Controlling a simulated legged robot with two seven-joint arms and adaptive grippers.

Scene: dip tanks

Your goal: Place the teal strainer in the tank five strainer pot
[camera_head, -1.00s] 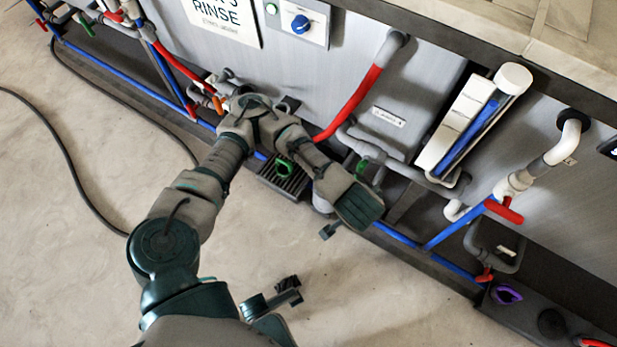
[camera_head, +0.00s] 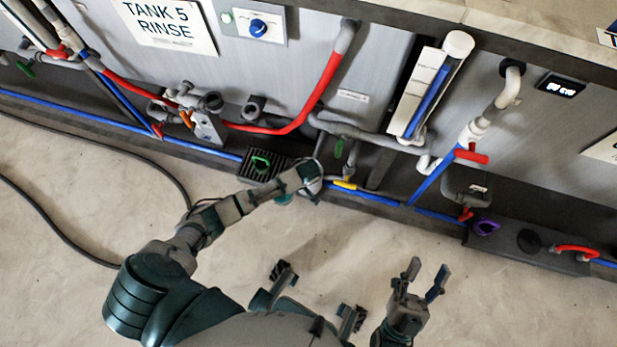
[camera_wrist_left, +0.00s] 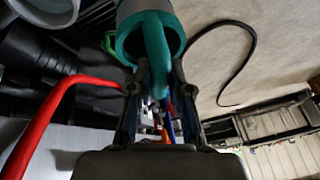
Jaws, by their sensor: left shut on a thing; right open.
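The teal strainer (camera_wrist_left: 152,38) is a round teal cup with a handle, in the left wrist view. My left gripper (camera_wrist_left: 157,98) is shut on its handle, with the cup beyond the fingertips. In the head view the end of my left arm (camera_head: 296,178) is low by the tank's pipes and mostly hides the strainer. A pale grey rounded body, probably the strainer pot (camera_head: 313,184), shows right beside it. A grey round opening (camera_wrist_left: 46,8), likely the same pot, is at the upper left of the wrist view, apart from the strainer. My right gripper (camera_head: 427,273) is open and empty above the floor.
The Tank 5 Rinse sign (camera_head: 168,25) is on the panel. A red hose (camera_head: 318,95), a blue pipe (camera_head: 372,198) and a yellow handle (camera_head: 345,185) are near the left arm. A black grate (camera_head: 262,166) with a green handle lies left. The floor in front is clear.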

